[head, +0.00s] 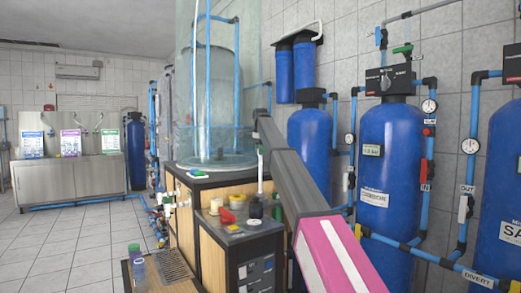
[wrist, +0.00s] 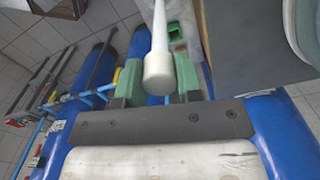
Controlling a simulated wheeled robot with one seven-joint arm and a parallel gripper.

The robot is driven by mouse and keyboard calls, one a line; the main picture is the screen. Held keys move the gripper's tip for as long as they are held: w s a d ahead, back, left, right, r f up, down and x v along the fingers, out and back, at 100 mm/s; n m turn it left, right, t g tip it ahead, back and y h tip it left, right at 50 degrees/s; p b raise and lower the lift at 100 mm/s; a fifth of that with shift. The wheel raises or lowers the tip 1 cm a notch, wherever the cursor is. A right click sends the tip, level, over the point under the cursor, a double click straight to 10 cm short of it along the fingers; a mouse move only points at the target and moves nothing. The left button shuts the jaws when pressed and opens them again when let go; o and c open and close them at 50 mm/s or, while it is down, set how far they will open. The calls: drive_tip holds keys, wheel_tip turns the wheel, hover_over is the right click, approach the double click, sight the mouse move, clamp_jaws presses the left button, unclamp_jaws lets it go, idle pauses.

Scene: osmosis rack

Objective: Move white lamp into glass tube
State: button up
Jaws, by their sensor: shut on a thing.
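The white lamp (wrist: 160,68) is a long thin white rod with a thicker round cap. In the wrist view its cap sits between the two green fingers of my gripper (wrist: 161,82), and the rod points away from my palm. My gripper is shut on it. In the head view a thin upright white rod (head: 260,172), likely the lamp, shows below the end of my arm, above the low cabinet; my fingers are too small to make out there. I cannot surely pick out the glass tube; a large clear cylinder (head: 185,75) stands behind, to the left.
The low cabinet's dark top (head: 222,226) carries a red item (head: 227,216), a yellow cup (head: 236,201) and a black object (head: 256,207). Blue tanks (head: 388,160) with pipes and gauges stand on the right. The tiled floor (head: 70,240) at left is clear.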

drive_tip(key=shift+f, duration=1.4)
drive_tip(key=shift+f, duration=0.1)
approach(261, 188)
drive_tip(key=shift+w+a+f, duration=0.15)
drive_tip(key=shift+w+f, duration=0.15)
drive_tip(key=shift+w, duration=0.15)
drive_tip(key=shift+f, duration=3.5)
drive_tip(key=shift+f, duration=1.3)
drive_tip(key=o, duration=1.2)
